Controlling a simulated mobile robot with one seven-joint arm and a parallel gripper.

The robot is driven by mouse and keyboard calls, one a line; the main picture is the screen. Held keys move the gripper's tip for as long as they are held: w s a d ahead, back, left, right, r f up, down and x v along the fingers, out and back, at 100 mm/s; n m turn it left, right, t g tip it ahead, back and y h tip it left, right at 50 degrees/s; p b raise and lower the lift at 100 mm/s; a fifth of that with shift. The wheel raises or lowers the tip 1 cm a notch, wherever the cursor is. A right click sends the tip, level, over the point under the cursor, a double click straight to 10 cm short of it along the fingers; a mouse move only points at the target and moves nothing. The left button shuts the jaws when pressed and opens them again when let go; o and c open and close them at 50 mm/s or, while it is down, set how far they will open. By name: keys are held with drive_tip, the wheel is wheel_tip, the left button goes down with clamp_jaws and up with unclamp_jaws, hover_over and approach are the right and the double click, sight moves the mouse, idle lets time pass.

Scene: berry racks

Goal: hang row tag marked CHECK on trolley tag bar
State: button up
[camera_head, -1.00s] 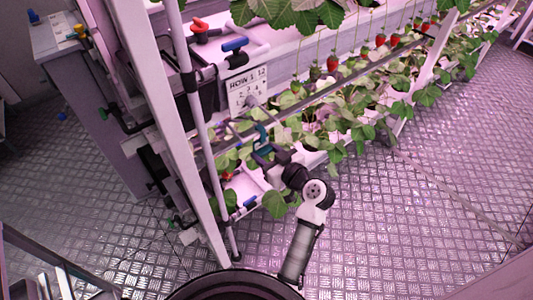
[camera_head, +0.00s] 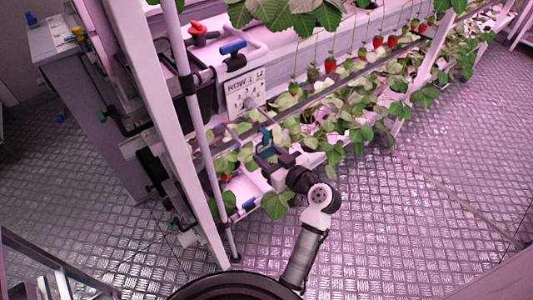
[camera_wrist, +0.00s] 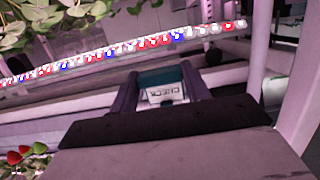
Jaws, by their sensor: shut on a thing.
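My gripper (camera_wrist: 160,90) is shut on the row tag (camera_wrist: 165,93), a white plate with dark CHECK lettering and a teal upper part. The tag sits between the two fingers in the wrist view. In the head view my gripper (camera_head: 270,156) is beside the lower plant row, and the teal part of the tag (camera_head: 264,139) shows at its tip. The tag is in the air among leaves as seen from the head; I cannot tell if it touches anything. I cannot make out the trolley tag bar in either view.
A white sign plate (camera_head: 245,95) hangs on the rack beyond my gripper. A red-handled valve (camera_head: 197,30) and a blue-handled valve (camera_head: 233,50) stand above it. A white upright post (camera_head: 165,110) is to the left. The wrist view shows a coloured light strip (camera_wrist: 130,50). Floor at right is clear.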

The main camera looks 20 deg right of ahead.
drive_tip(key=shift+f+b+v, duration=0.25)
drive_tip(key=shift+b+v, duration=0.05)
drive_tip(key=shift+v, duration=0.95)
drive_tip(key=shift+f+b+v, duration=0.25)
drive_tip(key=shift+v, duration=1)
drive_tip(key=shift+s, duration=0.1)
